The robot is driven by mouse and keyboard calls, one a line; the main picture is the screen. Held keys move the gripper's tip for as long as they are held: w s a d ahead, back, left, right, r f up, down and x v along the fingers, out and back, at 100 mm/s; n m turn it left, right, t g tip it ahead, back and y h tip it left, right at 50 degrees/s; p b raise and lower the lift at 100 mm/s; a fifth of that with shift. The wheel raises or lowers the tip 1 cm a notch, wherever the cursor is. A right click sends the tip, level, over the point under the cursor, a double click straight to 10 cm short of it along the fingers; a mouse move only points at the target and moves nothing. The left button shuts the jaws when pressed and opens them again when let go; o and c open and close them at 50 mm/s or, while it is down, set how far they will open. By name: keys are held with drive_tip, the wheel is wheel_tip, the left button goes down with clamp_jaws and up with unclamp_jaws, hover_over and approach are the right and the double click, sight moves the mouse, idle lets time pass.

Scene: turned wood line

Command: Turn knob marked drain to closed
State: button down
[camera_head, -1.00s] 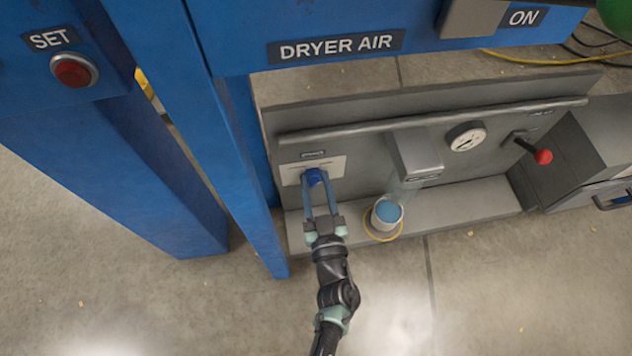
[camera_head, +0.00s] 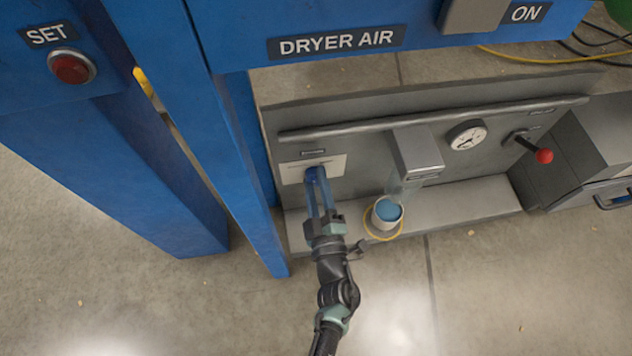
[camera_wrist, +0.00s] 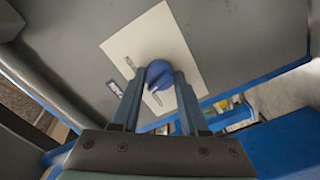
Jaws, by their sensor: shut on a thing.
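A blue knob (camera_head: 316,173) sits on a white plate (camera_head: 334,164) at the left of the grey panel, under a small label too small to read. The knob also shows in the wrist view (camera_wrist: 158,74), in front of its white plate (camera_wrist: 180,50), which looks tilted there. My gripper (camera_head: 317,182) has its two fingers on either side of the knob and is shut on it. In the wrist view my gripper's fingers (camera_wrist: 158,85) reach up to the knob and hide part of it. Dark marks show on the plate beside the knob.
A grey box-like outlet (camera_head: 417,150) stands above a cup with blue contents (camera_head: 387,212). A gauge (camera_head: 467,136) and a red-tipped lever (camera_head: 543,155) are to the right. A blue post (camera_head: 245,150) stands close on the left.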

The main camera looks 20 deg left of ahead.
drive_tip(key=n+b, duration=0.1)
drive_tip(key=n, duration=0.4)
drive_tip(key=shift+d+n, duration=0.1)
drive_tip(key=shift+n, duration=0.3)
idle(0.4)
drive_tip(key=shift+c, duration=2.1)
unclamp_jaws()
drive_tip(key=shift+s, duration=0.1)
drive_tip(key=p+v, duration=0.5)
drive_tip(key=v, duration=0.7)
drive_tip(key=shift+s+d, duration=0.25)
drive_tip(key=shift+s, duration=0.05)
